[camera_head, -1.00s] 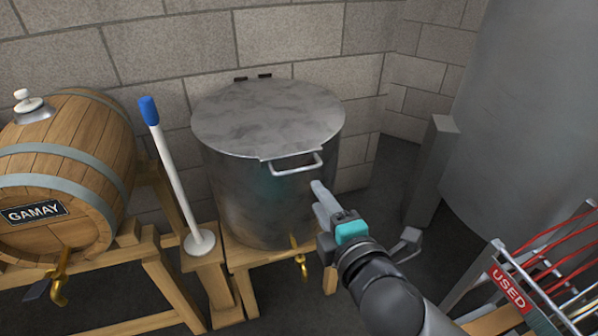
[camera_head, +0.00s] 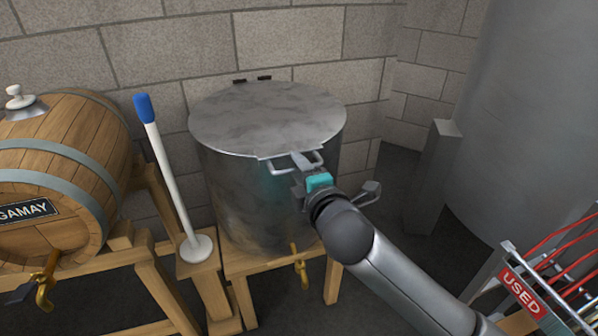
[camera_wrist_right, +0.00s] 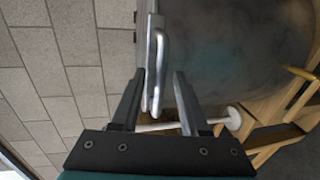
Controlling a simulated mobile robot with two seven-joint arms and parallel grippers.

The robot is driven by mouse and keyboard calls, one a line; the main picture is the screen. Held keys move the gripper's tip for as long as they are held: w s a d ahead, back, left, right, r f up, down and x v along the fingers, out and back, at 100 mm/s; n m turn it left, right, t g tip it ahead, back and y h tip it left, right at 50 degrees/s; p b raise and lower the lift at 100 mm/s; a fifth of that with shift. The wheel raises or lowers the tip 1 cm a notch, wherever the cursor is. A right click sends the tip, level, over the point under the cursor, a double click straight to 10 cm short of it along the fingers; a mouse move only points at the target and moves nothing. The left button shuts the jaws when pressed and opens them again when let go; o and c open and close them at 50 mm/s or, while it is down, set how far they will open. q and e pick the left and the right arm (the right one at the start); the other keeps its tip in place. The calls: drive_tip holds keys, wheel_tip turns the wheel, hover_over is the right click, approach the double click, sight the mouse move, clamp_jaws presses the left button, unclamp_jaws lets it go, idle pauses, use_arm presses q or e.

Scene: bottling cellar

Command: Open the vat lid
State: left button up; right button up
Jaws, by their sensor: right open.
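The steel vat (camera_head: 238,190) stands on a wooden stand with its round grey lid (camera_head: 265,115) lying shut on top. The lid's bar handle (camera_head: 282,171) sticks out at the front edge. My right gripper (camera_head: 301,163) is at the handle, over its right part. In the right wrist view the open jaws (camera_wrist_right: 158,98) have the handle (camera_wrist_right: 160,65) between them, nearer the left finger; I cannot tell whether they touch. My left gripper is not in view.
A blue-topped white pole (camera_head: 170,180) stands left of the vat, beside a wooden barrel (camera_head: 70,145). A brass tap (camera_head: 300,266) is low on the vat's front. A rack marked USED (camera_head: 521,292) is at the lower right. A block wall is close behind.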

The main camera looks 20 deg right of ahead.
drive_tip(key=shift+w, duration=0.1)
clamp_jaws()
idle(0.4)
idle(1.1)
